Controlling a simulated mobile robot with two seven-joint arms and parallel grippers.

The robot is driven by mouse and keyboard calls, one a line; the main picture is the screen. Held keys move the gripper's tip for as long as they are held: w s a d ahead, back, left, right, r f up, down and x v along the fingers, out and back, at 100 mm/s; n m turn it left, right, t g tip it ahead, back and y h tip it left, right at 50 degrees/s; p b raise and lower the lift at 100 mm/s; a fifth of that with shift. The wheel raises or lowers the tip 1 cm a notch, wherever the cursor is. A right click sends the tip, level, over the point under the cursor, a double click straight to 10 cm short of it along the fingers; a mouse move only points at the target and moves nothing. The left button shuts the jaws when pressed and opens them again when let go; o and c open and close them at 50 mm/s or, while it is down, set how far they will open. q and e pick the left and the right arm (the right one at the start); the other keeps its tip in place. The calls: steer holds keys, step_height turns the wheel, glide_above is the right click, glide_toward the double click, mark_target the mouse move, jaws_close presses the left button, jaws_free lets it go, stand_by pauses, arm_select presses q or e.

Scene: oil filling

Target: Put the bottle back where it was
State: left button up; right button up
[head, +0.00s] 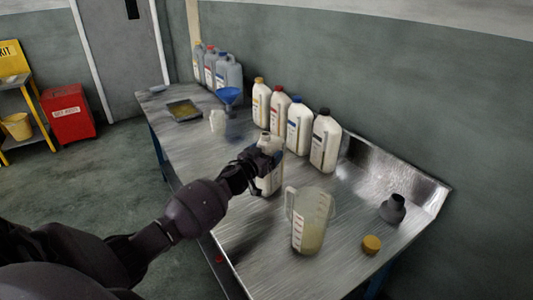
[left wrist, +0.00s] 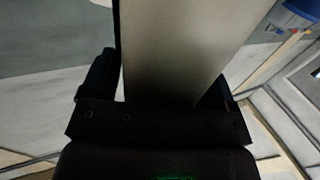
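An uncapped off-white bottle (head: 268,181) is upright near the middle of the bench in the head view. My left gripper (head: 262,160) is closed around its upper body and hides part of it. I cannot tell if its base touches the bench. In the left wrist view the pale bottle side (left wrist: 175,50) fills the space between the dark fingers. A yellow cap (head: 371,244) lies on the bench at the front right. Several similar bottles with coloured caps, such as the blue-capped one (head: 299,127), stand along the wall behind. My right gripper is not in view.
A clear measuring jug (head: 311,225) with yellowish liquid stands right of the held bottle. A dark grey spouted vessel (head: 393,209) stands further right. A blue funnel (head: 230,97), small white container (head: 217,121), tray (head: 184,110) and grey jugs (head: 229,75) are at the far end.

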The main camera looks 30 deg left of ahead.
arm_select(q)
steer(key=shift+o, duration=0.7)
steer(key=shift+r, duration=0.15)
steer(key=s+p, duration=0.1)
steer(key=s, duration=1.1)
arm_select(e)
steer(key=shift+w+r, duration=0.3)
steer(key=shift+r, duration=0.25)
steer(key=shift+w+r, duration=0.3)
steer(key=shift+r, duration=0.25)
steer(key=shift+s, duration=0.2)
